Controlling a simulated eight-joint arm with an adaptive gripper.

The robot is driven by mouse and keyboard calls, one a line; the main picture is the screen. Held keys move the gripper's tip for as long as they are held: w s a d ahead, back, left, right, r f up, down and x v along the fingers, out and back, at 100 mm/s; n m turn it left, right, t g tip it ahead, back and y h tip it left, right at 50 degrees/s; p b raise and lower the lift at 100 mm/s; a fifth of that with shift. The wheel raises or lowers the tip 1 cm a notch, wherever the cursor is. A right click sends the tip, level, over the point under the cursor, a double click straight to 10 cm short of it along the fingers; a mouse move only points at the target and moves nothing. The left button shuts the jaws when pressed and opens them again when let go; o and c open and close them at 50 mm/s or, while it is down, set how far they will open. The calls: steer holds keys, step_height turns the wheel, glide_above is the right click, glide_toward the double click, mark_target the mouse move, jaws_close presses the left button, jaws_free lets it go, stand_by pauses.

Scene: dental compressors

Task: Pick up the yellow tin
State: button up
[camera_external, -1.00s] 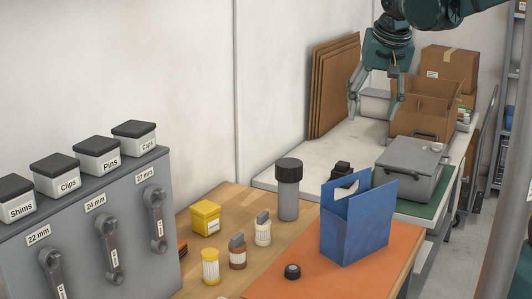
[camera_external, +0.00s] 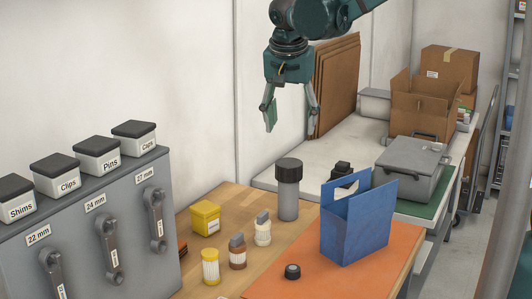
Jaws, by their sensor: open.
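The yellow tin (camera_external: 205,218) is a small box-shaped tin with a pale label on its front. It stands on the wooden table (camera_external: 240,196), near the wall and to the right of the grey cabinet. My gripper (camera_external: 292,124) is open and empty, its fingers pointing down. In the picture it is above and to the right of the tin, clear of the table. A yellow-capped jar (camera_external: 210,266) stands in front of the tin.
A tall grey bottle with a dark lid (camera_external: 288,190) stands right of the tin. Two small jars (camera_external: 238,252) (camera_external: 263,230) stand nearby. A blue holder (camera_external: 358,222) stands on the orange mat (camera_external: 310,272). The grey cabinet (camera_external: 90,225) with labelled boxes bounds the left.

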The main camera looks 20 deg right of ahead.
steer(key=w+a+f+m+h+p, duration=0.1)
steer(key=a+f, duration=0.3)
steer(key=a, duration=0.3)
steer(key=w+a+f+m, duration=0.1)
steer(key=a+f, duration=0.3)
steer(key=a, duration=0.4)
steer(key=m+h+p, duration=0.1)
steer(key=m, duration=0.1)
glide_above(202, 207)
steer(key=s+a, duration=0.1)
steer(key=a, duration=0.1)
step_height(202, 207, down, 8)
steer(key=shift+s+f, duration=0.1)
steer(key=shift+x, duration=1.3)
steer(key=shift+s+d, duration=0.1)
steer(key=shift+x, duration=2.6)
steer(key=shift+s+d, duration=0.1)
steer(key=shift+s, duration=0.1)
steer(key=c, duration=1.1)
